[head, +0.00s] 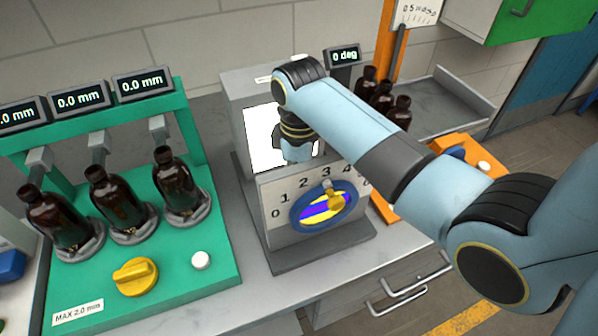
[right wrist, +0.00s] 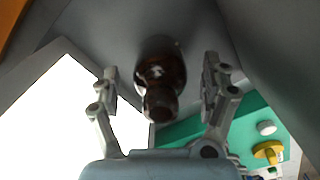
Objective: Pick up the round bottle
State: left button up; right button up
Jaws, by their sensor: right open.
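In the right wrist view a dark brown bottle (right wrist: 162,75) stands in a grey-walled bay, its neck toward the camera. Its body looks round. My right gripper (right wrist: 161,80) is open, with one finger on each side of the bottle and a visible gap on both sides. In the head view my right wrist reaches down into the grey box (head: 247,90) in the middle. The fingers and that bottle are hidden there behind the front panel. My left gripper is in neither view.
The box has a bright white panel (head: 262,140) and a dial (head: 324,207) on its front. Three brown bottles (head: 118,205) stand on a green fixture (head: 215,262) at left. More brown bottles (head: 381,96) stand behind my right arm, by an orange station (head: 462,146).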

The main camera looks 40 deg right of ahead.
jog(key=shift+f, duration=1.1)
jog(key=c, duration=1.3)
